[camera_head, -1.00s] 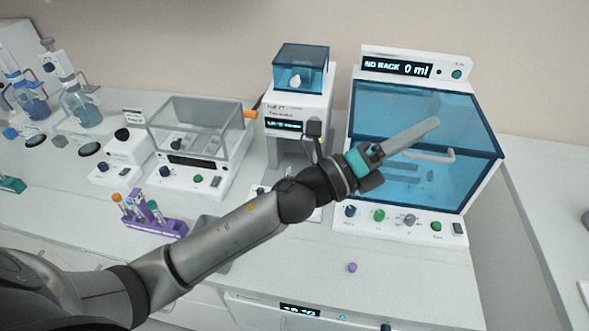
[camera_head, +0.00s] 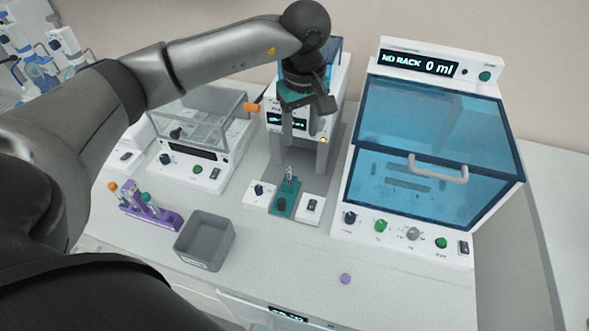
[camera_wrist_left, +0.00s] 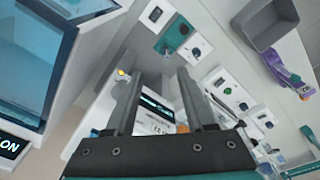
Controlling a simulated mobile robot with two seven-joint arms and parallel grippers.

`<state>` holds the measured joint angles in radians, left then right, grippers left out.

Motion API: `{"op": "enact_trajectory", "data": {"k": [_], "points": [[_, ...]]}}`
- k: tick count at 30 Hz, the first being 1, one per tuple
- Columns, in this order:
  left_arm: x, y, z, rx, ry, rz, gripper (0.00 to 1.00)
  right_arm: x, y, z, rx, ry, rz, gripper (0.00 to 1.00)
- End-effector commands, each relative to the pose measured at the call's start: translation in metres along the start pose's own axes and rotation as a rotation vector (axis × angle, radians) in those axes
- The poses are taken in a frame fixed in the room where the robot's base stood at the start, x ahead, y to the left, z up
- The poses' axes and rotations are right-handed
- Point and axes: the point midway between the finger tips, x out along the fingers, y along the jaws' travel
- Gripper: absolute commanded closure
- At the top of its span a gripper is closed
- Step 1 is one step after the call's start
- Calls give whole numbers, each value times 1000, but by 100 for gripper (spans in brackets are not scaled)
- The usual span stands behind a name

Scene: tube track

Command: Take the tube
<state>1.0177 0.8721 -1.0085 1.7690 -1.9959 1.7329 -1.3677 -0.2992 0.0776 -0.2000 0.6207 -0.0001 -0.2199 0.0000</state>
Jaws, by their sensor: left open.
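A small clear tube-like piece (camera_head: 289,172) stands at the back of a teal holder (camera_head: 284,200) on the bench; it is too small to tell its details. The teal holder also shows in the wrist view (camera_wrist_left: 177,33). My left gripper (camera_head: 304,160) points down in front of the dispenser, above and slightly right of the teal holder. Its two fingers are apart, with nothing visible between them; they also show in the wrist view (camera_wrist_left: 158,65). Other capped tubes stand in a purple rack (camera_head: 165,220) at the left. My right gripper is not in view.
A grey open bin (camera_head: 205,240) stands left of the teal holder. A blue-lidded machine (camera_head: 430,140), lid closed, reading "NO RACK 0 ml", stands right. A clear-lidded device (camera_head: 195,155) stands left. A purple cap (camera_head: 345,279) lies on the clear front bench.

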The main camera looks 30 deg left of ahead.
Motion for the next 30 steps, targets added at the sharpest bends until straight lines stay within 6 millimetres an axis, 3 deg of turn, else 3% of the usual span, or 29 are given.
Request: {"op": "enact_trajectory", "data": {"k": [5, 18, 30], "points": [[3, -10, -16, 5, 56, -44, 46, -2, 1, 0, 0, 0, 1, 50], [85, -12, -19, 4, 50, -41, 46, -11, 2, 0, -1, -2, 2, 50], [118, -13, -24, 3, 50, -41, 46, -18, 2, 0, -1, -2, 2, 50]]}}
